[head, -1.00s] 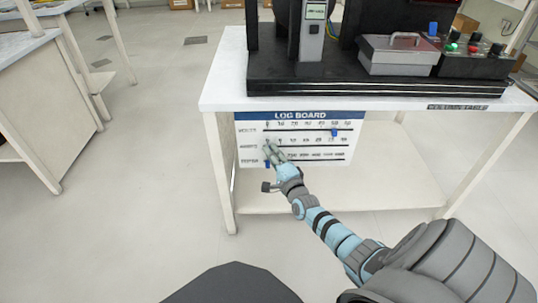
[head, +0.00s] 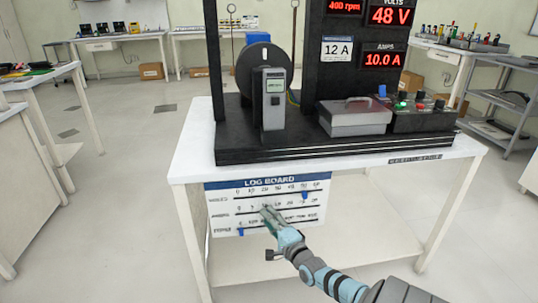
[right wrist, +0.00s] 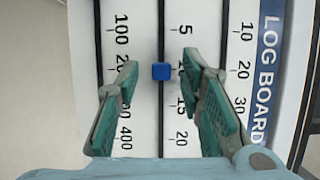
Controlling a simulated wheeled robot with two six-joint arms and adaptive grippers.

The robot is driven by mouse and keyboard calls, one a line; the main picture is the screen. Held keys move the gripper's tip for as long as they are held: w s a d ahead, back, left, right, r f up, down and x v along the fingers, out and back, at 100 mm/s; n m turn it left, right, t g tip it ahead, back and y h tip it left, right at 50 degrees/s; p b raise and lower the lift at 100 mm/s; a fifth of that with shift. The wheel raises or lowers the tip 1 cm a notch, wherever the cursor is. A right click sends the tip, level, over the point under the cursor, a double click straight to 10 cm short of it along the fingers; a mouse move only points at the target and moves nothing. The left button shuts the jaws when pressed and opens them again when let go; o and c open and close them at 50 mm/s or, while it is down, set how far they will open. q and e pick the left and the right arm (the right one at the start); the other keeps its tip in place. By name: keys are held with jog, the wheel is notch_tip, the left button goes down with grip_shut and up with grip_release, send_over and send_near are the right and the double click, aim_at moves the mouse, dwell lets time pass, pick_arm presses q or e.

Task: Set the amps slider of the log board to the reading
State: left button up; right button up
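The log board (head: 222,222) hangs below the front edge of the table, with three slider rows. My right gripper (head: 266,211) is in front of its middle row, the amps row. In the right wrist view the board appears turned sideways, and the blue amps slider (right wrist: 161,71) sits on its rail between the 5 and 15 marks, about level with where 10 falls. That mark is hidden by a finger. The gripper (right wrist: 160,68) is open, one finger on each side of the slider with visible gaps. The amps display (head: 384,60) reads 10.0 A. My left gripper is not in view.
The volts slider (head: 305,195) is near the right end of the top row; another blue slider (head: 241,231) is at the left of the bottom row. A plate (head: 338,49) reads 12 A. The volts display (head: 391,15) reads 48 V. A grey box (head: 353,117) stands on the table.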

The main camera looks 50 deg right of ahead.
jog(key=v, duration=1.2)
